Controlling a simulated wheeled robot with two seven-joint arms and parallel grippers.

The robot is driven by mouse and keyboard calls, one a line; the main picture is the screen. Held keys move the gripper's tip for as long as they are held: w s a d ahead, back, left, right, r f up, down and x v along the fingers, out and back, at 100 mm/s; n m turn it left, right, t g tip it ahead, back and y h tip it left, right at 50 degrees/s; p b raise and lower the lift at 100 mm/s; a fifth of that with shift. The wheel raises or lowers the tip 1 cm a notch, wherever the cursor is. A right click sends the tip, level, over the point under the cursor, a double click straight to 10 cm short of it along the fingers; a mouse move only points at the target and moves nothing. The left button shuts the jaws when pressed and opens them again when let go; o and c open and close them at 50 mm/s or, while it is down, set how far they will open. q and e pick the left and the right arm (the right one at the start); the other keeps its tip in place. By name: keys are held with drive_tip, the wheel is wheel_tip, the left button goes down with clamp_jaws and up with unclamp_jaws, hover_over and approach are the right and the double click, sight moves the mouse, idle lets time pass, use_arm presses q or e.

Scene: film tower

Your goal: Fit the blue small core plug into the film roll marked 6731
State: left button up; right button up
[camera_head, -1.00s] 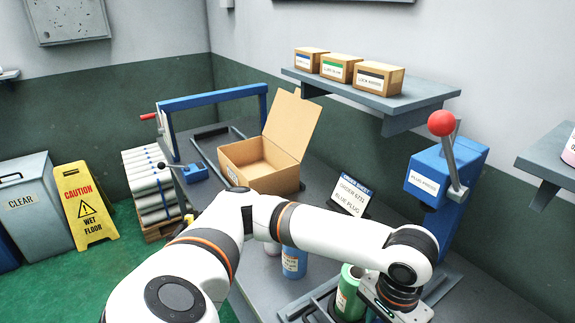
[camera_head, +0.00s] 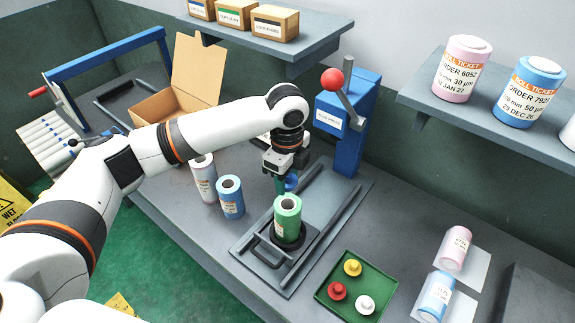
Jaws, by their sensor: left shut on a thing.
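My left gripper (camera_head: 285,178) points down over the bench, shut on the blue core plug (camera_head: 292,184), which is partly hidden by the fingers. The plug is just behind and above a green film roll (camera_head: 288,212), apart from it as far as I can tell. The green roll stands upright in a dark round holder with its open core facing up. A blue roll (camera_head: 230,200) and a pale pink roll (camera_head: 203,182) stand upright to its left. Their labels are too small to read, so I cannot tell which is marked 6731. My right gripper is not in view.
A green tray (camera_head: 331,309) holds yellow, red and white plugs. A blue press (camera_head: 345,140) with a red-knobbed lever stands behind. Two rolls (camera_head: 457,248) lie on pale sheets at right. Shelves with boxes and large rolls (camera_head: 463,68) overhang. An open carton (camera_head: 185,92) stands back left.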

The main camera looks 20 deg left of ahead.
use_arm(q)
drive_tip(key=shift+w+d+r+m, duration=0.1)
drive_tip(key=shift+w+m, duration=0.05)
drive_tip(key=shift+m, duration=0.15)
drive_tip(key=b, duration=0.6)
hover_over(287, 197)
drive_tip(key=s, duration=0.2)
drive_tip(key=f, duration=0.5)
drive_tip(key=shift+d+f, duration=0.15)
drive_tip(key=shift+d, duration=0.25)
drive_tip(key=shift+f, duration=0.3)
drive_tip(key=shift+r, duration=0.1)
drive_tip(key=shift+p, duration=0.45)
drive_tip(key=shift+p, duration=0.55)
drive_tip(key=shift+f+b, duration=0.3)
drive_tip(key=shift+f, duration=0.65)
